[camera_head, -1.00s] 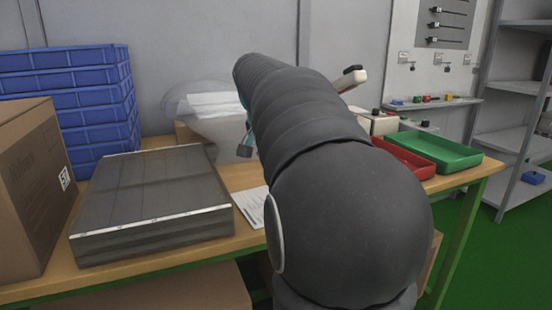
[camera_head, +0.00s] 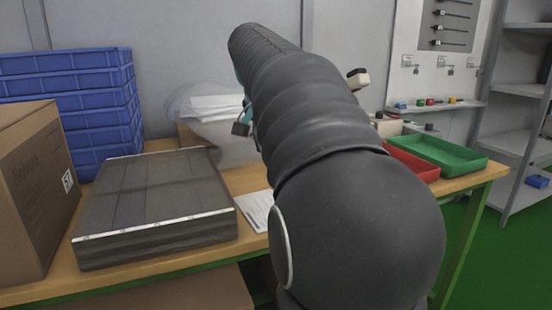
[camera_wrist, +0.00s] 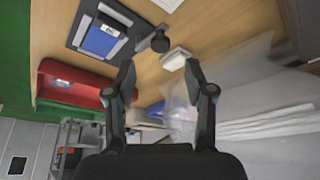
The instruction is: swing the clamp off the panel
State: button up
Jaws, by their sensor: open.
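My gripper (camera_wrist: 160,72) is open and empty in the wrist view, its two dark fingers spread apart. Beyond the fingertips, a dark panel (camera_wrist: 77,40) with a blue labelled plate (camera_wrist: 101,39) lies on the wooden table. A black round knob on a short dark arm, seemingly the clamp (camera_wrist: 158,42), stands at the panel's right side, apart from the fingers. Whether it bears on the panel I cannot tell. In the head view my arm hides the panel and most of the gripper. A cream and black piece (camera_head: 358,78) shows behind my arm.
A red tray (camera_head: 411,161) and a green tray (camera_head: 440,153) stand at the table's right. A clear plastic bag (camera_head: 218,140) is at the back. A grey flat stack (camera_head: 155,205), blue crates (camera_head: 100,120) and a cardboard box (camera_head: 32,190) fill the left. A small white block (camera_wrist: 176,58) lies near the knob.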

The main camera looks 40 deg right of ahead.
jog(key=v, duration=0.5)
jog(key=shift+s+a+r, duration=0.1)
jog(key=shift+a+r, duration=0.05)
jog(key=shift+r, duration=0.2)
jog(key=shift+s, duration=0.1)
